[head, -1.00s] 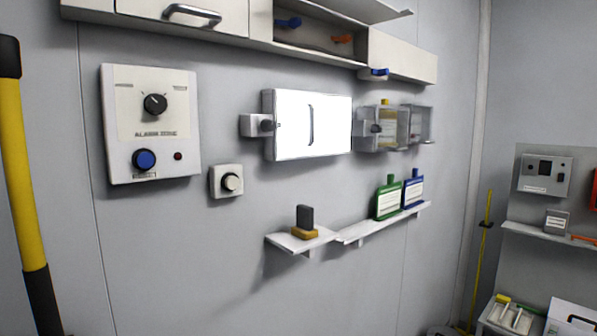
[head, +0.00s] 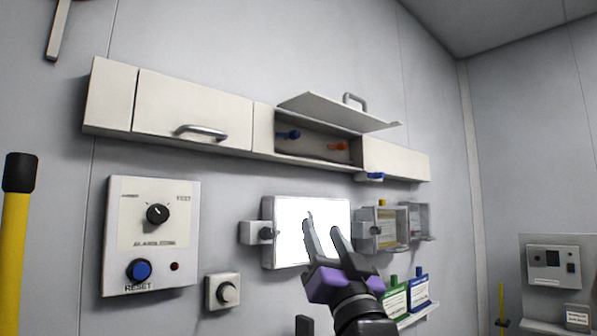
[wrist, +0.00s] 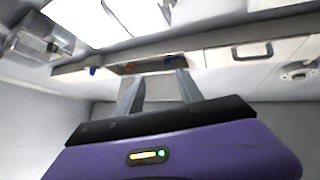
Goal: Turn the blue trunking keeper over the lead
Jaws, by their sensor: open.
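The open trunking section (head: 318,154) is a dark recess in a long white wall box. A blue keeper (head: 288,134) is inside at its left, and an orange keeper (head: 337,146) is at its right. Another blue piece (head: 370,176) sits on a small white block under the box, right of the opening. I cannot make out a lead. My gripper (head: 328,222) is open and empty, fingers pointing up, below the opening and in front of the bright white panel. The wrist view shows the open fingers (wrist: 157,88), with the orange keeper (wrist: 129,67) beyond them.
A raised lid (head: 335,110) with a handle juts out above the opening. Closed white covers flank it. Below are a bright panel (head: 290,215), clear boxes (head: 385,230), a knob panel (head: 150,225) and green and blue bottles (head: 418,287) on a shelf.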

